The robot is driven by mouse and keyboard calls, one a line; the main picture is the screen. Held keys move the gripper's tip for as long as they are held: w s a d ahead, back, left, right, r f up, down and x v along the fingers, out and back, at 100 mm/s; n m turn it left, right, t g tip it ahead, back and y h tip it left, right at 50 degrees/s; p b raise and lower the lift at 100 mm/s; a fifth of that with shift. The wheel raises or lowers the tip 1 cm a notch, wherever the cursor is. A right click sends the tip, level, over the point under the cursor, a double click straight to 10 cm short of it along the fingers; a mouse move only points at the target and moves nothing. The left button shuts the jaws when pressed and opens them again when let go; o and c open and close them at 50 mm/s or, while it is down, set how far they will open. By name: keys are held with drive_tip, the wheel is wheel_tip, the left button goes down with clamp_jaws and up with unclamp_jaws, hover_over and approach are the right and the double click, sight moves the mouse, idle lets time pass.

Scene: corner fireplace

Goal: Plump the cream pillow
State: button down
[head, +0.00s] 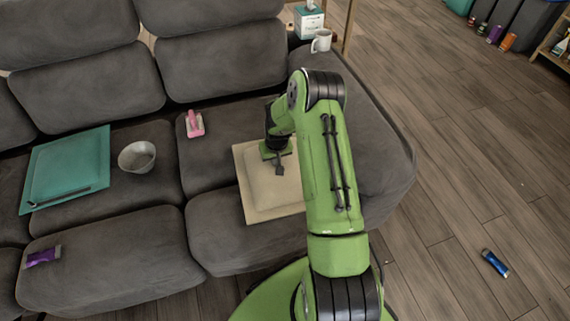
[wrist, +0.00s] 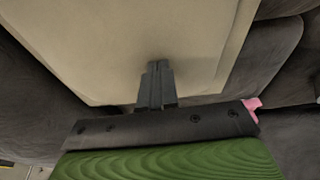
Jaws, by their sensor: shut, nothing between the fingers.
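The cream pillow (head: 262,192) lies flat on the right seat of the grey sofa, partly hidden by my arm in the head view. In the wrist view the pillow (wrist: 130,40) fills the upper middle. My gripper (head: 279,170) is over the pillow and pointing down at it. In the wrist view my gripper (wrist: 156,68) has its fingers together with nothing between them, their tips over the pillow near its edge. I cannot tell whether the tips touch the cloth.
A white mug (head: 321,41) and tissue box (head: 308,21) stand behind. A blue bottle (head: 495,263) lies on the open floor.

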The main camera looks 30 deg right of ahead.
drive_tip(key=shift+f, duration=0.5)
drive_tip(key=shift+r+p, duration=0.7)
drive_tip(key=shift+r, duration=0.7)
drive_tip(key=shift+f, duration=0.15)
